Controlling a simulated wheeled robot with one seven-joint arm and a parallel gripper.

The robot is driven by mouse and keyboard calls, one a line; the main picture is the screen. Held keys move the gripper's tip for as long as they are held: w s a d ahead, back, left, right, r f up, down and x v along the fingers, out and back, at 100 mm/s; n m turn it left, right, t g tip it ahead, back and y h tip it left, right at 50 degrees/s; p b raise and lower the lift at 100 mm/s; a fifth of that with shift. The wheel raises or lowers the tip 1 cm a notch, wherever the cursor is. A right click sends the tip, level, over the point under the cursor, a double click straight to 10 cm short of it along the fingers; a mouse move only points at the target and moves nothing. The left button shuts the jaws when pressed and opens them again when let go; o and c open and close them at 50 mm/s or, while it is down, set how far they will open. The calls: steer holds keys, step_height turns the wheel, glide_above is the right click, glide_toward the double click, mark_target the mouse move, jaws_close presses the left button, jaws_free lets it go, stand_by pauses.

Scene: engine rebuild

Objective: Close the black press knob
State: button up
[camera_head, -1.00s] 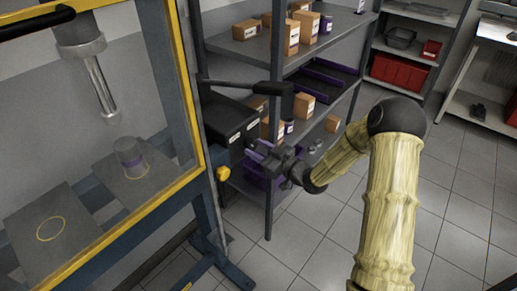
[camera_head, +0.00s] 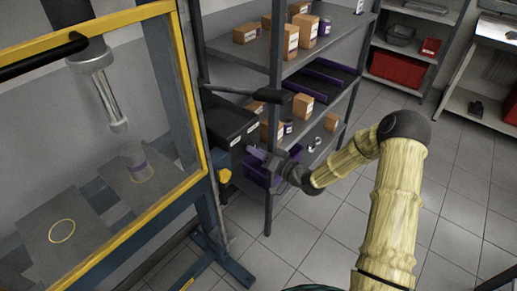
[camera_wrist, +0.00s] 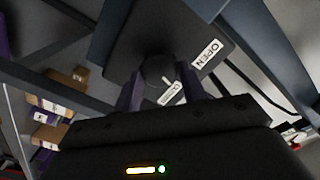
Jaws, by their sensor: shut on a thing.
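The black press knob (camera_wrist: 157,70) is round and sits on the face of a black control box (camera_head: 225,122) on the side of the press. In the wrist view, the purple fingers of my gripper (camera_wrist: 158,88) are on both sides of the knob, shut on it. A short white mark on the knob points toward the lower label (camera_wrist: 172,95), which is partly hidden. The label OPEN (camera_wrist: 207,55) is up and to the right. In the head view, my gripper (camera_head: 262,157) reaches the box from the right, and the knob is hard to make out.
The press (camera_head: 196,130) has a yellow and blue frame, with a metal ram above a grey cylinder. A black lever (camera_head: 245,91) sticks out above the box. A grey shelf (camera_head: 262,52) with small cartons stands close behind my gripper. Tiled floor (camera_head: 315,235) is free at the front right.

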steer(key=shift+d+m+p, duration=0.1)
steer(key=shift+m+p, duration=0.55)
steer(key=shift+m, duration=1.35)
steer(key=shift+f, duration=0.1)
steer(key=o, duration=1)
steer(key=shift+c, duration=0.2)
steer(key=b+v, duration=0.1)
steer(key=v, duration=1.6)
steer(key=shift+b, duration=0.4)
steer(key=shift+s+d, duration=0.1)
